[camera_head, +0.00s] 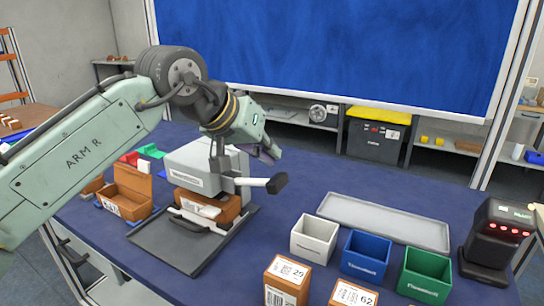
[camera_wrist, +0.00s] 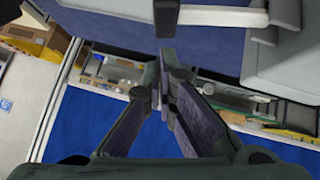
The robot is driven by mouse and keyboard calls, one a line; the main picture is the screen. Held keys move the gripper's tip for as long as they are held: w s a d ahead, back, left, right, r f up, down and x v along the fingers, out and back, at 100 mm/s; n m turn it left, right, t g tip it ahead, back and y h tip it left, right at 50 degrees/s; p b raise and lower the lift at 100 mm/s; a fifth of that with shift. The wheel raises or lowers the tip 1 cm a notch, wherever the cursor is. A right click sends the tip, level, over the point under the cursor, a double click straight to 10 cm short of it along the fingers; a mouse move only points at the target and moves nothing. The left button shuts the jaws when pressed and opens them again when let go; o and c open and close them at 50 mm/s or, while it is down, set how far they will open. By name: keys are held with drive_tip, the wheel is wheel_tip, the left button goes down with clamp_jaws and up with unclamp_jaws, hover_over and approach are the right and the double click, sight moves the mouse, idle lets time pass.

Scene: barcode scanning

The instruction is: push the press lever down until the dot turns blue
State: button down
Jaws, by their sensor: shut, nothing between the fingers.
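The grey-white press (camera_head: 205,165) stands on the blue table. Its lever (camera_head: 250,182) sticks out to the right and ends in a black handle (camera_head: 277,183). My gripper (camera_head: 268,155) is above the handle and a little to its left, with its fingers shut and empty. In the wrist view the shut fingertips (camera_wrist: 166,60) lie close to the black handle (camera_wrist: 167,15), and the pale lever bar (camera_wrist: 222,15) runs off to the right. I cannot tell whether they touch. A brown box with a white label (camera_head: 200,207) sits under the press. I cannot make out a dot.
White (camera_head: 314,242), blue (camera_head: 365,258) and green (camera_head: 425,275) bins stand at the right, with a grey tray (camera_head: 385,222) behind them. Numbered boxes (camera_head: 287,280) are at the front. A black scanner (camera_head: 492,240) stands far right. An open orange box (camera_head: 128,190) is left of the press.

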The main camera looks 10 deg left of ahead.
drive_tip(key=shift+s+d+f, duration=0.1)
drive_tip(key=shift+d+f, duration=0.05)
drive_tip(key=shift+f, duration=0.4)
drive_tip(key=shift+s+d+f, duration=0.1)
drive_tip(key=shift+f, duration=0.4)
